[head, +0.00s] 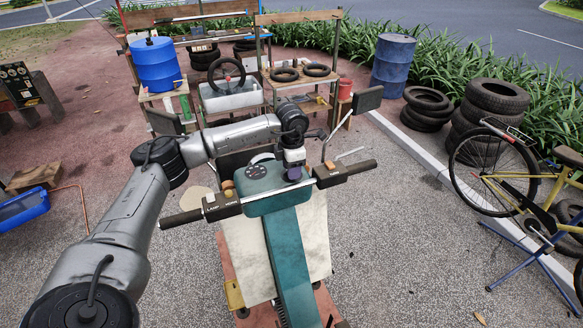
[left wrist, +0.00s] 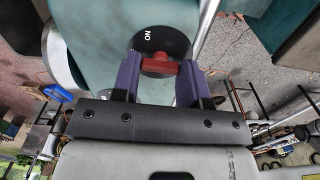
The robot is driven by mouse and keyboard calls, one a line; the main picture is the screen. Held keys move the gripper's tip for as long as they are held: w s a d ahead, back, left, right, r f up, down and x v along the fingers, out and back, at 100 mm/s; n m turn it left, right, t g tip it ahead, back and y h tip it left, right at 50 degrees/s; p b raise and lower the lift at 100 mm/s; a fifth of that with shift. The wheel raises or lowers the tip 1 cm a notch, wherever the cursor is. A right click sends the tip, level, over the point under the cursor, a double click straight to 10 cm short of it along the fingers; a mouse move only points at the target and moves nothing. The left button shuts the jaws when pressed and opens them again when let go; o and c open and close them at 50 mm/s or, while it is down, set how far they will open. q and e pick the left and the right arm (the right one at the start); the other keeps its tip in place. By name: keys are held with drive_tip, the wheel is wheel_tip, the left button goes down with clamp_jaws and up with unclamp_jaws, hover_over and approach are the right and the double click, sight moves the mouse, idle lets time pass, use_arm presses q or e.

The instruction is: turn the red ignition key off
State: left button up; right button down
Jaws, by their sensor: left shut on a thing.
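The red ignition key (left wrist: 160,67) sits on a round black switch plate (left wrist: 165,46) in the left wrist view. White letters on the plate, upside down in the picture, read "ON". The key's red bar lies crosswise between the purple fingers of my left gripper (left wrist: 159,77), which is shut on it. In the head view my left gripper (head: 294,174) reaches down onto the right part of the teal cart's dash (head: 272,205) and hides the key. My right gripper is in neither view.
Handlebar grips (head: 181,218) stick out on both sides of the dash. Mirrors (head: 367,99) stand up behind it. A workbench with tyres (head: 285,74) and a blue drum (head: 155,65) stand farther back. Paving to the right is clear up to the yellow bicycle (head: 515,185).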

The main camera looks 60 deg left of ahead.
use_arm(q)
drive_tip(key=shift+n, duration=0.5)
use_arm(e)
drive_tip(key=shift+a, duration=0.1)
use_arm(q)
drive_tip(key=o, duration=0.9)
drive_tip(key=shift+r, duration=0.15)
drive_tip(key=shift+r, duration=0.3)
use_arm(e)
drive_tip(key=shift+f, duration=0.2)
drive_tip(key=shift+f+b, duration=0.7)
drive_tip(key=shift+b, duration=0.2)
use_arm(q)
drive_tip(key=shift+r, duration=6.45)
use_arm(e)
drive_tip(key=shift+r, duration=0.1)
use_arm(q)
drive_tip(key=shift+w, duration=0.1)
